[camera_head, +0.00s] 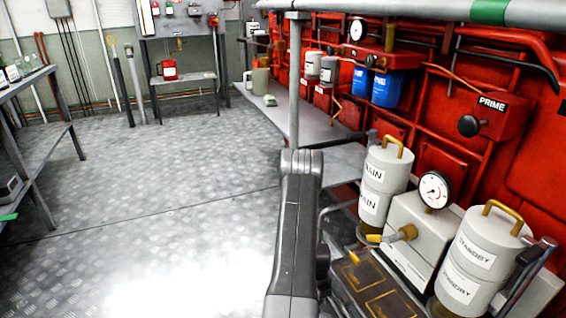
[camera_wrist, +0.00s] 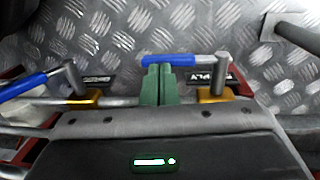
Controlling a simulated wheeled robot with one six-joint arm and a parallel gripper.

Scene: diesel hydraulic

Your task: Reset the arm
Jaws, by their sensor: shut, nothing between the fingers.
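My gripper (camera_wrist: 157,82) shows in the wrist view as two green fingers side by side, shut and with nothing between them. It points down over a pipe. A blue-handled valve (camera_wrist: 186,61) with a brass body lies just right of and beyond the fingers, by a label ending in "PLY". A second blue-handled valve (camera_wrist: 36,82) lies to the left. Whether the fingers touch the pipe or a handle I cannot tell. In the head view my grey arm rises at the bottom centre, and the gripper does not show.
Right of my arm stand the MAIN canister (camera_head: 385,180), a pressure gauge (camera_head: 433,190) and the STANDBY canister (camera_head: 480,262). A grey post (camera_head: 294,90) stands beyond my arm. Red machinery lines the right, a shelf (camera_head: 45,125) stands left, and the plate floor (camera_head: 150,200) between is clear.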

